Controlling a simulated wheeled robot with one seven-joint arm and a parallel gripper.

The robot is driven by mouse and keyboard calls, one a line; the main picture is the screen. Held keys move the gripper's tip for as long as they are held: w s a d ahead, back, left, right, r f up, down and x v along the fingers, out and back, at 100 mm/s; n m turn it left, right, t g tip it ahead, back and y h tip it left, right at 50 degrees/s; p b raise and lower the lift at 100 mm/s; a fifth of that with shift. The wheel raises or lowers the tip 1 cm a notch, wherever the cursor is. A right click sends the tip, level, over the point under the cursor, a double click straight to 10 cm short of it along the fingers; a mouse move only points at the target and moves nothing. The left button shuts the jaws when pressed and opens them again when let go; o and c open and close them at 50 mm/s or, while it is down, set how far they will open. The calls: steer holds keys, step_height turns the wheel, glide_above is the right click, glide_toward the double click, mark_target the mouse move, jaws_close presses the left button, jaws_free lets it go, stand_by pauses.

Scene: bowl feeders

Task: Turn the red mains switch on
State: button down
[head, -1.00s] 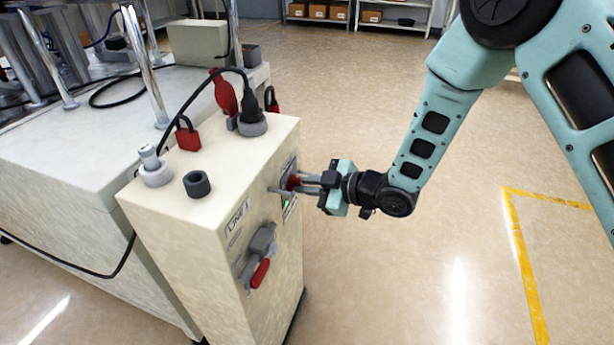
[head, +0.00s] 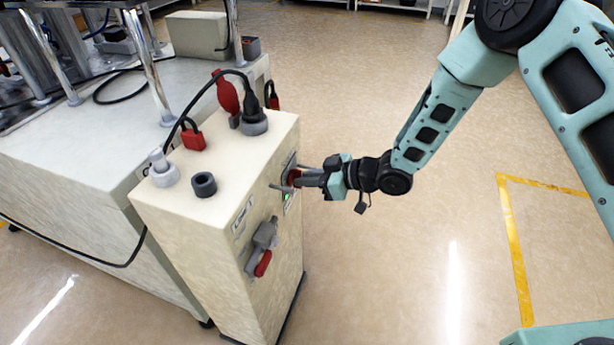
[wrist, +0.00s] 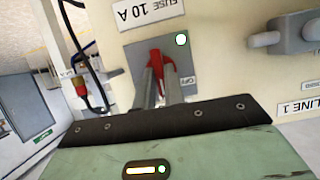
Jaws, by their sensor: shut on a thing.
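The red switch (wrist: 157,62) has a red handle on a grey plate (wrist: 135,57) on the side of the cream cabinet. In the head view the switch (head: 293,177) is mostly hidden by my fingers. My gripper (wrist: 160,82) is shut on the red handle, with one finger on each side of it. In the head view my gripper (head: 300,179) reaches the panel from the right. A lit green lamp (wrist: 181,39) sits on the plate beside the handle.
A grey lever with a red handle (head: 263,262) juts from the same panel. The floor (head: 390,250) right of the cabinet is clear.

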steer(key=c, duration=1.5)
jaws_free()
steer(key=shift+d, duration=0.1)
steer(key=p+v, duration=0.1)
steer(key=v, duration=1.6)
steer(key=shift+d, duration=0.2)
